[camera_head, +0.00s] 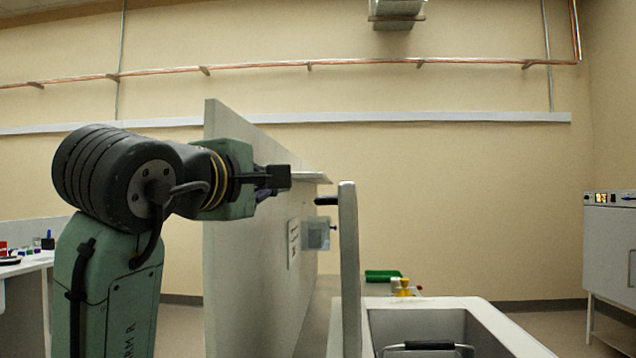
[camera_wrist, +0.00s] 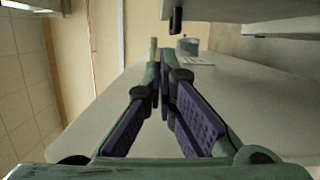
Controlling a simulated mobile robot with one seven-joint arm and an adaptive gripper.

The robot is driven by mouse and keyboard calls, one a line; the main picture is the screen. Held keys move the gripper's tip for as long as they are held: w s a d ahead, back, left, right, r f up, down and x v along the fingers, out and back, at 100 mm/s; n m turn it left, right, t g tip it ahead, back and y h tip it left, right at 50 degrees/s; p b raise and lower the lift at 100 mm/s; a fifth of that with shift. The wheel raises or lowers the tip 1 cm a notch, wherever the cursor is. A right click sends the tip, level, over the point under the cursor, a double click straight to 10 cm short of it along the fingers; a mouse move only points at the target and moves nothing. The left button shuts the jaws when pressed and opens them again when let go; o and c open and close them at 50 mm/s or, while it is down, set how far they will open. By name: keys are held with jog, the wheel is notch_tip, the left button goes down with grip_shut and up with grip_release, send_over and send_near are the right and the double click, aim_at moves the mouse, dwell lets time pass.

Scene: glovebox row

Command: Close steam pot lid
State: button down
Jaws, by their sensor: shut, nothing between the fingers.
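The steam pot appears to be the pale tub (camera_head: 500,340) with a dark rectangular well at the bottom right of the head view. An upright grey slab, seen nearly edge-on and apparently its lid (camera_head: 349,275), stands raised at the tub's left side. A black handle-like bar (camera_head: 327,201) juts left from near the slab's top. My gripper (camera_wrist: 160,82) is shut and empty in the wrist view, its purple-padded fingers converging. In the head view my gripper (camera_head: 268,182) is raised left of the lid, apart from it. Its fingertips are not clear there.
A tall grey panel (camera_head: 245,260) stands beside my arm, left of the lid. A white cabinet (camera_head: 610,240) stands far right.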

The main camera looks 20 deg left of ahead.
jog(key=w+d+p, duration=0.3)
jog(key=w+p, duration=0.2)
jog(key=w, duration=0.5)
jog(key=shift+w+d+r, duration=0.15)
jog(key=shift+w+r, duration=0.05)
